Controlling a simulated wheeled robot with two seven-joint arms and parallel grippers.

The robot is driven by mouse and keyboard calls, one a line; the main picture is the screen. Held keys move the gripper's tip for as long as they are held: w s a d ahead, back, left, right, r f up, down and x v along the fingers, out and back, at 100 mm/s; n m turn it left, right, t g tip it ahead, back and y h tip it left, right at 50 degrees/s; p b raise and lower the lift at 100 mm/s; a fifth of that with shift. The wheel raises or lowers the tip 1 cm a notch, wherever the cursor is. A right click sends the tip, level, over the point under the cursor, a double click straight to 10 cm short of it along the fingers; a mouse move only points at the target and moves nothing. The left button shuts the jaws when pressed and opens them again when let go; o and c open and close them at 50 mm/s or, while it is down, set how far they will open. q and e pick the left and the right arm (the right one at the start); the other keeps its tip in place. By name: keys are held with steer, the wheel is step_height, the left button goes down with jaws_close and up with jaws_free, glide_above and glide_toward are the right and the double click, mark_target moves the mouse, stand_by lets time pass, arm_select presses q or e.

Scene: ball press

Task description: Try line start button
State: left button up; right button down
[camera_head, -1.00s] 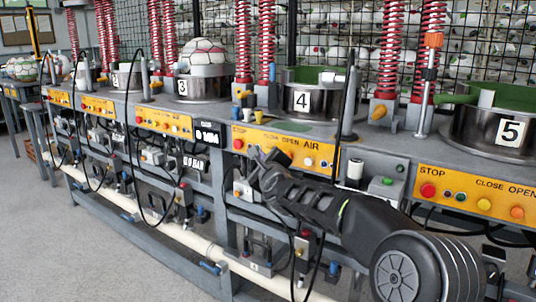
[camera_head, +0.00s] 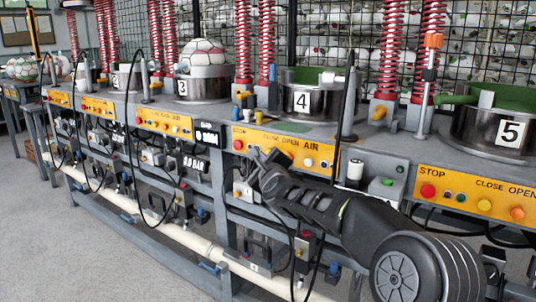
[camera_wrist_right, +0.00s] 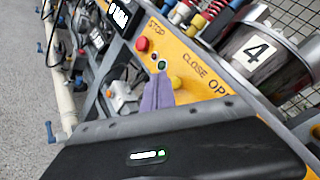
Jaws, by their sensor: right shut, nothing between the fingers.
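The yellow control panel (camera_head: 286,146) of station 4 is on the front of the bench. Its red STOP button (camera_head: 238,145) shows at the left; the red button also shows in the right wrist view (camera_wrist_right: 142,43). Right of it in that view are a small dark button and a small green-lit button (camera_wrist_right: 162,66), then a yellow button (camera_wrist_right: 177,82). My right gripper (camera_head: 257,154) is shut and empty at this panel. In the right wrist view its lilac fingers (camera_wrist_right: 157,92) point at the green-lit button; whether they touch it I cannot tell. My left gripper is out of view.
Metal pots 4 (camera_head: 302,101) and 5 (camera_head: 510,132) stand on the bench beneath red springs. Another panel (camera_head: 480,195) is at the right. Black hoses (camera_head: 298,255) hang near my right arm. The grey floor at the left is clear.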

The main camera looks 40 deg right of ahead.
steer(key=shift+d, duration=0.1)
stand_by(0.7)
steer(key=shift+w+d+b, duration=0.15)
steer(key=shift+d+b, duration=0.15)
steer(key=shift+b, duration=0.05)
steer(key=shift+w+d, duration=0.1)
steer(key=shift+d, duration=0.4)
stand_by(0.6)
steer(key=shift+a, duration=0.15)
steer(key=shift+s+a, duration=0.25)
steer(key=shift+a, duration=0.45)
steer(key=shift+a, duration=0.15)
steer(key=a, duration=0.1)
steer(key=s+a, duration=0.1)
steer(key=a, duration=0.2)
steer(key=shift+s+a, duration=0.25)
stand_by(1.0)
